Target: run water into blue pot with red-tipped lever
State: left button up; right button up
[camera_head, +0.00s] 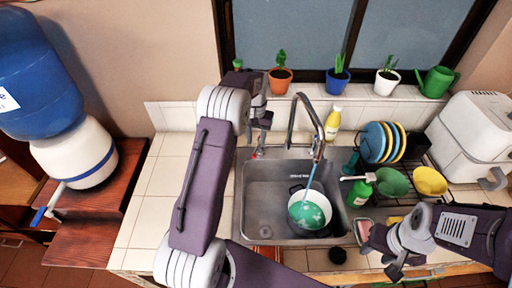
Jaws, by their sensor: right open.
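A round pot (295,219) with a white rim and green-teal inside sits in the metal sink (262,204). I cannot make out a blue outside from here. The curved metal faucet (307,98) stands behind it, and a thin bluish stream (313,172) runs from its spout down into the pot. A small red tip (257,154) of a lever shows at the left of the faucet base. My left gripper (259,135) is just above the lever; its fingers are too small to judge. My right gripper (379,262) is open and empty at the front right of the sink.
Potted plants line the sill. The tiled counter (164,182) left of the sink is clear.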

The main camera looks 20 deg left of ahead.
pick_arm(q)
jog(key=shift+r, duration=2.35)
jog(key=shift+s, duration=0.1)
dwell(5.5)
